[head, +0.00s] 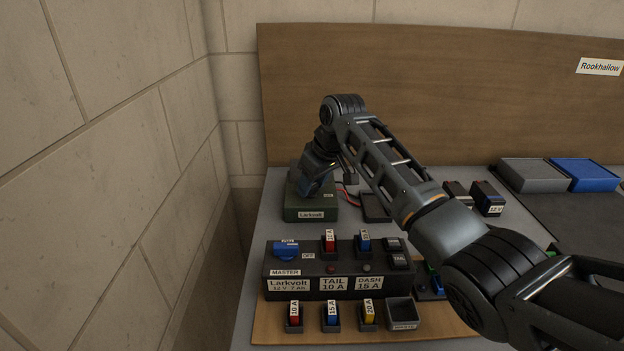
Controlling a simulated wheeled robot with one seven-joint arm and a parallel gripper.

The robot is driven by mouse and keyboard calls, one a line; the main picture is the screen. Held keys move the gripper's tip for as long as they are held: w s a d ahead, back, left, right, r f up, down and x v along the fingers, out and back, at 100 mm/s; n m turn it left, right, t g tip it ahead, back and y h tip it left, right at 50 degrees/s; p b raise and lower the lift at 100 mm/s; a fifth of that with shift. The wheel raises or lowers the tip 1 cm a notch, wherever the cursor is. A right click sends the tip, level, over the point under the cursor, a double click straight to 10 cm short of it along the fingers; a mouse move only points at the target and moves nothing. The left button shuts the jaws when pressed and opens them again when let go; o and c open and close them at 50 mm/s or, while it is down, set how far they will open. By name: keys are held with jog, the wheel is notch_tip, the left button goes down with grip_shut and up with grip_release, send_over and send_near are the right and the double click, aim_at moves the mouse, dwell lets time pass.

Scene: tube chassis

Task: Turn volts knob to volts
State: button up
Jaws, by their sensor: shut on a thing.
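A dark green box (325,213) labelled "Larkvolt" stands at the back left of the bench, near the wall. A small label (328,195) sits on its top, too small to read. My gripper (304,190) reaches down onto the top of this box from above, tilted. Its jaws are shut on the volts knob there. The knob itself and its pointer are hidden behind the gripper, so its setting cannot be seen.
In front is a dark panel (317,268) with a blue master knob (286,250) and red and blue fuses. A wooden board (275,338) holds several fuses and a grey bin (402,312). Red wires (347,194) run beside the green box. Small batteries (487,198) stand right of my arm.

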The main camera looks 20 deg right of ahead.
jog(key=n+y+b, duration=0.1)
jog(key=n, duration=0.1)
jog(key=n+g, duration=0.1)
jog(key=n, duration=0.2)
jog(key=shift+w+d+f+y+b, duration=0.1)
jog(key=shift+w+y+b, duration=0.05)
jog(key=shift+y+b, duration=0.25)
jog(key=shift+n+g+y+b, duration=0.3)
jog(key=shift+n+g+b, duration=0.8)
jog(key=shift+n, duration=1)
jog(key=o, duration=1.1)
jog(key=shift+c, duration=0.2)
jog(key=shift+d, duration=0.1)
jog(key=b+v, duration=0.1)
jog(key=v, duration=0.7)
